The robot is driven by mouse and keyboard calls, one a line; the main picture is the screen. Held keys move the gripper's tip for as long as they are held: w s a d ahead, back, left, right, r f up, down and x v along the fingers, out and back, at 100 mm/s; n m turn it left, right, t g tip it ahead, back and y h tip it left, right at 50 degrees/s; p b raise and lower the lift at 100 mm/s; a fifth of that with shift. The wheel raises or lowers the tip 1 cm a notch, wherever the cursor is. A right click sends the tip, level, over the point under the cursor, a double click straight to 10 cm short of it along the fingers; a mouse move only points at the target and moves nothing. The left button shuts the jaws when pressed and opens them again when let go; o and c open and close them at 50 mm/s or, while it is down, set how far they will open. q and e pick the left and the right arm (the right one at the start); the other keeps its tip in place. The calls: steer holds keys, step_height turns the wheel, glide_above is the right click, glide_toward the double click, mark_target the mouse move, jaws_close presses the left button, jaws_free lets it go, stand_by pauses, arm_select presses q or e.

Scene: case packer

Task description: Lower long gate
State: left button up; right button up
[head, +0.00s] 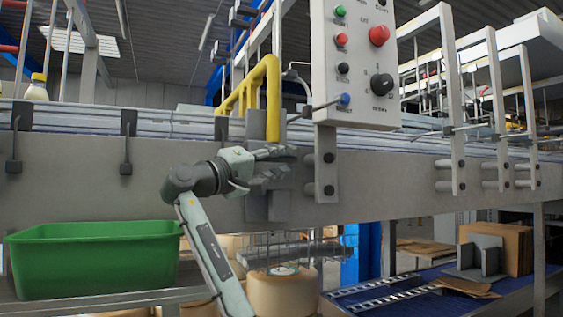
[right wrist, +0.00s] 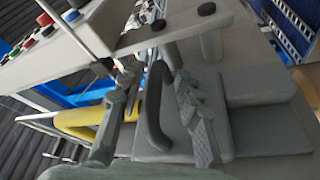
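The yellow tubular gate (head: 272,95) stands upright above the conveyor's side rail, left of the control box, in the head view. Part of a yellow bar (right wrist: 82,132) also shows in the right wrist view, behind one finger. A grey bracket block (head: 267,205) sits on the conveyor side below the gate. My right gripper (head: 287,162) is in front of this block. In the right wrist view, its fingers (right wrist: 150,72) are spread, with a dark curved handle (right wrist: 155,115) between them. I cannot tell whether either finger touches the handle. My left gripper is not in view.
A control box (head: 355,60) with buttons and a knob hangs just right of and above my right gripper. A green bin (head: 95,260) stands at the lower left. Brackets (head: 452,175) line the conveyor side to the right. Cardboard (head: 500,245) lies on a blue lower conveyor.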

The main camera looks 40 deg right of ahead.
steer(key=v, duration=1.2)
stand_by(0.3)
